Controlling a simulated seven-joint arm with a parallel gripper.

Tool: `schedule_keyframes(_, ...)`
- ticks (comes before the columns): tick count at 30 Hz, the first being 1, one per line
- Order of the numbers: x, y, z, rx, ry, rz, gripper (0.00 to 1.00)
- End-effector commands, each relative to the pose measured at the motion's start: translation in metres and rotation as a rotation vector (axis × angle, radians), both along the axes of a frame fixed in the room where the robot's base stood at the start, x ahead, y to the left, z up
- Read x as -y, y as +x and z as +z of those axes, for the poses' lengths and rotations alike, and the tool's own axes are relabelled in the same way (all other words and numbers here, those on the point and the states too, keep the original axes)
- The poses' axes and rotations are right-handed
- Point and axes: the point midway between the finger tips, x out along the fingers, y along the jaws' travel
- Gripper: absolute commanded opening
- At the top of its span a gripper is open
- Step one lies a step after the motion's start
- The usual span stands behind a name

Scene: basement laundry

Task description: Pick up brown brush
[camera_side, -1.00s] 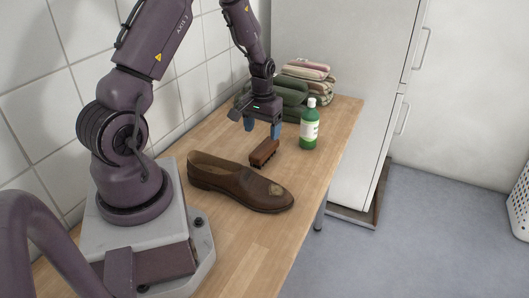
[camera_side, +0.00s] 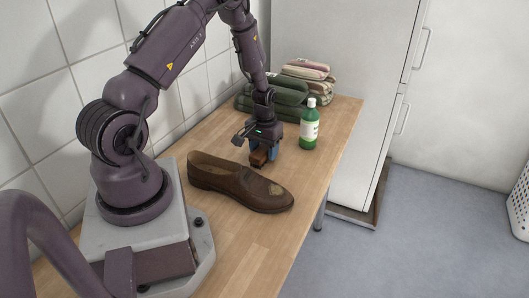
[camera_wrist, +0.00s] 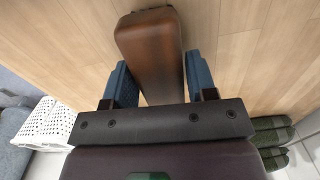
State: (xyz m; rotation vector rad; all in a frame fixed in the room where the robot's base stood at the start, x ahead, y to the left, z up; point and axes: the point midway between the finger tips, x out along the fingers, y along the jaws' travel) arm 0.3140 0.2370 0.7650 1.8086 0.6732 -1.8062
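The brown brush (camera_side: 258,159) lies on the wooden table, behind the toe of a brown shoe. My gripper (camera_side: 264,155) is down at the brush, its blue fingers either side of it. In the wrist view the brush's smooth brown back (camera_wrist: 150,50) passes between the two fingers (camera_wrist: 158,72), and its near end is hidden under my gripper's body. The brush appears to rest at table level.
The brown shoe (camera_side: 235,186) lies close in front of the brush. A green bottle with a white cap (camera_side: 309,128) stands just right of my gripper. Folded towels (camera_side: 285,97) are stacked behind. The table's right edge is near; bare tabletop (camera_side: 240,245) lies in front.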

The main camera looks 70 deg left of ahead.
Motion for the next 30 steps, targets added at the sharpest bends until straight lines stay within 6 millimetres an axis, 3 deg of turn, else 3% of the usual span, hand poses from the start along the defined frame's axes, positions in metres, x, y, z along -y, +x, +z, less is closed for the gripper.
schedule_keyframes(1, 0.0, 0.0, 0.0, 0.0, 0.0, 0.0, 0.4)
schedule_keyframes(4, 0.0, 0.0, 0.0, 0.0, 0.0, 0.0, 0.19)
schedule_keyframes(17, -0.001, 0.001, 0.01, 0.002, 0.002, 0.0, 0.2)
schedule_keyframes(22, 0.0, 0.0, 0.036, 0.003, 0.003, 0.0, 0.2)
schedule_keyframes(30, 0.031, -0.041, 0.093, 0.004, 0.003, 0.001, 0.2)
